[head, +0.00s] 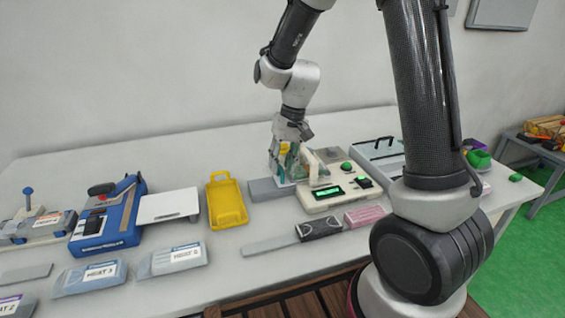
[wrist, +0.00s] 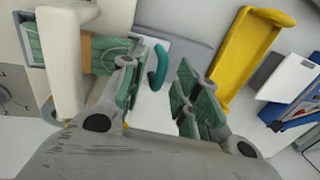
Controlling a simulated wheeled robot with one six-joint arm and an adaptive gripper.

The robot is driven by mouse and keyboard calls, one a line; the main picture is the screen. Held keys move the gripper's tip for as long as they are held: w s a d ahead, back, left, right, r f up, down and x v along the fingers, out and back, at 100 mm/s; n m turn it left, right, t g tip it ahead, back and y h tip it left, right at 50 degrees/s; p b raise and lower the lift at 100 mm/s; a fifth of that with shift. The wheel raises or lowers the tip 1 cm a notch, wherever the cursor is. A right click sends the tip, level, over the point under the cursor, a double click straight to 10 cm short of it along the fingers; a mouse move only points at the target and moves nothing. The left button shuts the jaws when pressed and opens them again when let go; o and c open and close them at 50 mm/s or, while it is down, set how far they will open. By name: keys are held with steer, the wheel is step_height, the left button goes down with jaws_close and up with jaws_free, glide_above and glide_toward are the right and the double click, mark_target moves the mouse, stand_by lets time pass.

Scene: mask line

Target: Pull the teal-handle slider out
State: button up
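The teal handle (wrist: 158,67) is a curved bar standing on a white slider plate (wrist: 151,104) in the wrist view. My gripper (wrist: 157,75) is open, with green-padded fingers on either side of the handle. A gap shows between the handle and each finger, and the left finger looks closer. I cannot tell how low the fingertips are relative to the handle. The slider lies beside the cream machine (head: 318,204) with a green display. In the head view my gripper (head: 288,170) is at the machine's left side and mostly hides the slider.
A grey slab (head: 264,190) lies left of my gripper, then a yellow tray (head: 228,208) and a blue machine (head: 118,226) with a white plate (head: 168,206). A black pack (head: 318,228) and a pink pack (head: 364,216) lie in front.

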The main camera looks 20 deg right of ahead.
steer(key=shift+c, duration=0.5)
jaws_close()
steer(key=shift+a, duration=0.1)
steer(key=a, duration=0.7)
steer(key=shift+a, duration=0.3)
steer(key=shift+o, duration=0.5)
jaws_free()
steer(key=shift+a, duration=0.2)
